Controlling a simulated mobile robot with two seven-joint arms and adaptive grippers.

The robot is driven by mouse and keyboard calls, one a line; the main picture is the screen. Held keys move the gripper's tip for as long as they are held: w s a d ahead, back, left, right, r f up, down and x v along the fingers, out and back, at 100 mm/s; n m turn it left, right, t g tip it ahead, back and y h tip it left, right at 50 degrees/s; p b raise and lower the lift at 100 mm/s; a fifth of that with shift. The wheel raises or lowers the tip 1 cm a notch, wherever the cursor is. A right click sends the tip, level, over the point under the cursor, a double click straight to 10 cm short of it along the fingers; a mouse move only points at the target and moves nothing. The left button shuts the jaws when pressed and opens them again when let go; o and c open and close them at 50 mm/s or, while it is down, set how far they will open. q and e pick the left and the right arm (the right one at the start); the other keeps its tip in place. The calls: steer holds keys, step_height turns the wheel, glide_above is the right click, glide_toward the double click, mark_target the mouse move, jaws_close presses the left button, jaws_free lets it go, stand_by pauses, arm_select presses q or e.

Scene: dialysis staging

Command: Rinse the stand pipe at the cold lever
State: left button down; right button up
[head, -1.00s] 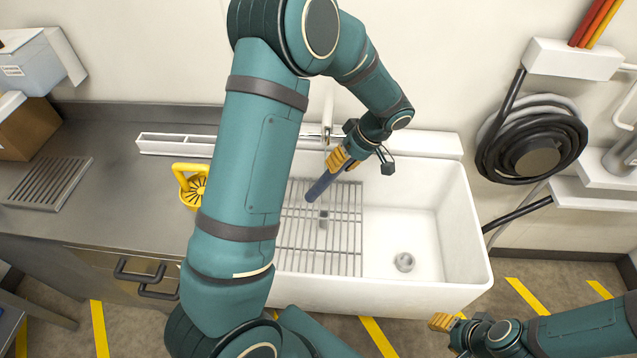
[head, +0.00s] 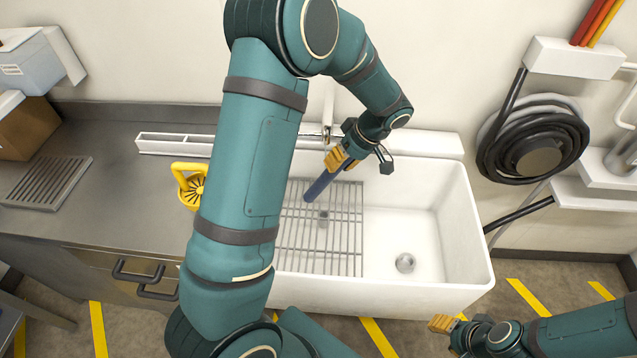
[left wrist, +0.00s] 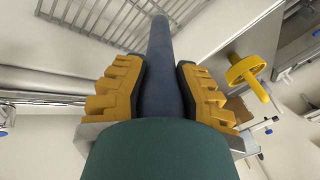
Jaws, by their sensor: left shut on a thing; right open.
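The stand pipe, a dark blue tube (head: 320,186), is in my left gripper (head: 338,160). It slants down to the left over the wire rack in the white sink (head: 455,235). In the left wrist view the blue tube (left wrist: 163,70) sits between both yellow finger pads (left wrist: 160,95), pointing away. A pale tap (head: 328,112) stands at the sink's back edge, just behind the left gripper; its lower part is partly hidden, and I cannot make out a cold lever or water there. My right gripper (head: 441,323) is open and empty in front of the sink's front edge.
A yellow handled item (head: 192,185) stands left of the sink, beside my left arm. A coiled black hose (head: 535,140) hangs on the right wall.

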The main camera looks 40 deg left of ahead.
arm_select(q)
steer(key=shift+w+d, duration=0.15)
steer(key=shift+d, duration=0.05)
steer(key=s+d+b, duration=0.2)
steer(key=s+d, duration=0.3)
steer(key=shift+s+d, duration=0.3)
steer(key=shift+s, duration=0.05)
stand_by(0.6)
stand_by(1.2)
steer(key=s+d+r+p, duration=0.1)
steer(key=s+d+r, duration=0.2)
steer(key=r, duration=0.1)
steer(key=shift+s+d+p, duration=0.25)
steer(key=shift+d+p, duration=0.05)
steer(key=shift+p, duration=0.05)
stand_by(0.5)
